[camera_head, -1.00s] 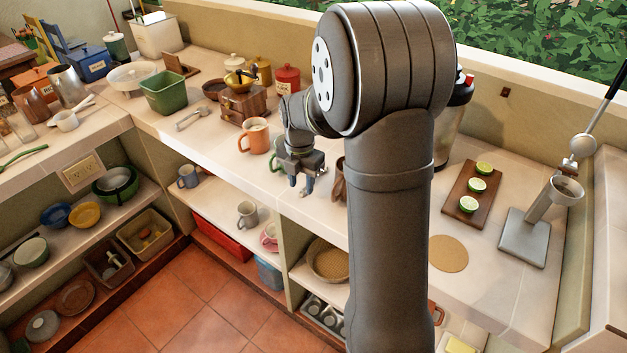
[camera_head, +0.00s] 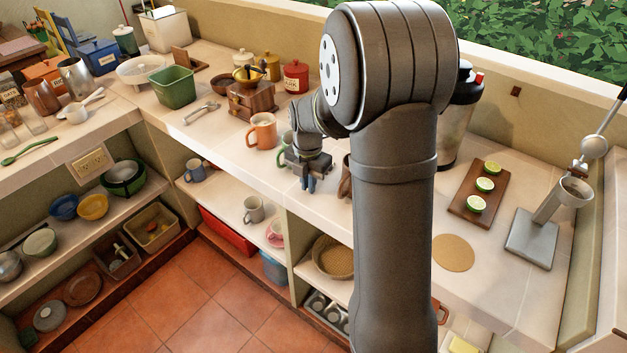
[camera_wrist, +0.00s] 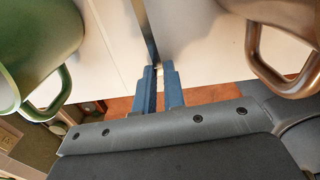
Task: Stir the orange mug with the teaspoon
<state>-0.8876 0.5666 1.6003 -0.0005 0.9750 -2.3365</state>
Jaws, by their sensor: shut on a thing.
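The orange mug (camera_head: 262,131) stands upright on the counter, left of my gripper in the head view. My gripper (camera_wrist: 162,78) points over the counter's front edge, apart from the orange mug; it also shows in the head view (camera_head: 308,184). In the wrist view, its blue fingers are close together on a thin dark metal strip, which looks like the handle of the teaspoon (camera_wrist: 147,32). The spoon's bowl cannot be made out, and I cannot pick out the teaspoon in the head view.
A green mug (camera_wrist: 40,45) is left of my fingers in the wrist view, and a brown mug (camera_wrist: 283,45) is to the right. A wooden grinder (camera_head: 252,98) stands behind the orange mug. The counter left of that mug has free room.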

